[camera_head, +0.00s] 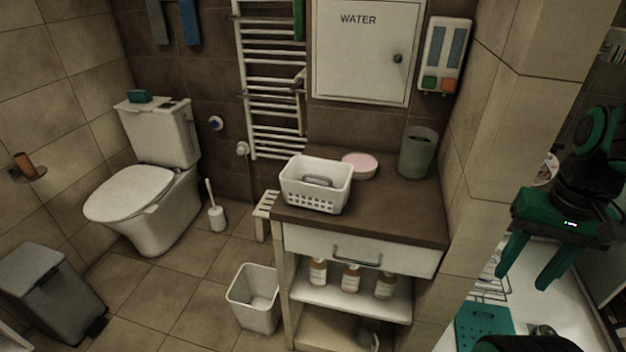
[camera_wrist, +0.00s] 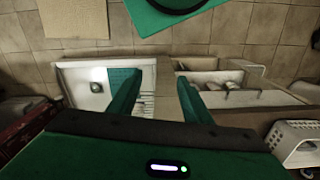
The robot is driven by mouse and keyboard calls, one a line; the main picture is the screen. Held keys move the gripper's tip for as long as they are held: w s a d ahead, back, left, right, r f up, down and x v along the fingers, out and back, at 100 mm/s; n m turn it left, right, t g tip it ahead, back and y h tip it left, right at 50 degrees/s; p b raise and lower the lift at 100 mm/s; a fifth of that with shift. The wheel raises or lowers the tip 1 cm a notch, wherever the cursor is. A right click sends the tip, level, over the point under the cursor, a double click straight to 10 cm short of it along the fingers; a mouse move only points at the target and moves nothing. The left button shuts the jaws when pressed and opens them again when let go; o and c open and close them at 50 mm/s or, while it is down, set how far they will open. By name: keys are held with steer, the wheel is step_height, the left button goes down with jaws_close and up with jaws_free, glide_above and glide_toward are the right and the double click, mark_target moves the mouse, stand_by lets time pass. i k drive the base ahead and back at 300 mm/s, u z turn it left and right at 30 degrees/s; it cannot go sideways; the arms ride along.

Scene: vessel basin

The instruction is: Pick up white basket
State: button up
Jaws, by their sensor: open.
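The white basket (camera_head: 316,190) is a small rectangular tub with slotted sides and a grey handle-like item in it. It stands upright near the left end of the brown counter top (camera_head: 405,207) in the head view. In the wrist view, a white slotted basket (camera_wrist: 296,143) shows at the lower right edge, partly cut off. My gripper (camera_head: 528,275) has green fingers spread apart with nothing between them. It is at the right of the head view, beyond the tiled pillar and well apart from the basket. The fingertips (camera_wrist: 157,80) also show in the wrist view.
A pink-topped round container (camera_head: 360,165) and a grey-green cup (camera_head: 418,152) stand behind and right of the basket. The tiled pillar (camera_head: 515,130) rises between the counter and my gripper. A white bin (camera_head: 254,298) stands on the floor, left of the cabinet.

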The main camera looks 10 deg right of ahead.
mark_target(296, 193)
steer(key=u, duration=0.8)
steer(key=k, duration=1)
steer(key=z, duration=0.45)
